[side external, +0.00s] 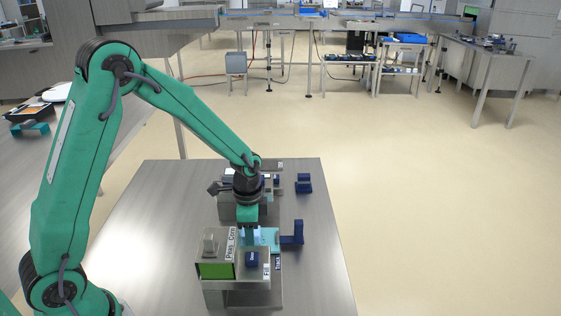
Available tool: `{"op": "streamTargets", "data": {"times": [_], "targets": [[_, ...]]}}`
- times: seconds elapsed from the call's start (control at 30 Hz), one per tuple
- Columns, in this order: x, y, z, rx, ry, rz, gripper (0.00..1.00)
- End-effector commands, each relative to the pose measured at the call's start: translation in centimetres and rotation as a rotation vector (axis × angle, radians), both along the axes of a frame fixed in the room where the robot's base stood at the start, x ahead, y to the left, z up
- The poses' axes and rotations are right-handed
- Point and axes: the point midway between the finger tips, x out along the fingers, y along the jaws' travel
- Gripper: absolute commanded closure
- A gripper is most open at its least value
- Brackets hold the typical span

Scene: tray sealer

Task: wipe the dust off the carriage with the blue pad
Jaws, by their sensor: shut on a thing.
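My gripper (249,229) points down over the middle of the tray sealer and is shut on the blue pad, which is small and mostly hidden here. Just right of the fingertips is a light blue flat piece (268,237), apparently on the carriage; whether the pad touches it I cannot tell. The carriage is largely hidden by my gripper and the front housing. Dust is too small to make out in this view.
The sealer's front housing (222,247) has a green screen (216,271) and a dark blue part (252,259). A dark blue bracket (293,238) stands right of the light blue piece. A dark blue block (304,184) is farther back. The bench's (150,215) left side is clear.

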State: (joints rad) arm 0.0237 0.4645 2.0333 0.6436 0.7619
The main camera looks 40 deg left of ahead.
Motion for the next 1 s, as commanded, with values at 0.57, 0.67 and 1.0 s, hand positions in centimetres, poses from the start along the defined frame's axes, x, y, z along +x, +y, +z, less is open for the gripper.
{"op": "streamTargets", "data": {"times": [0.57, 0.67, 1.0], "targets": [[2.6, -2.6, 0.8, 0.000, -0.003, 0.001, 0.82], [2.6, -2.6, 2.6, 0.000, -0.003, 0.001, 0.82], [2.5, -2.6, 5.6, 0.000, -0.001, 0.001, 0.82]]}}
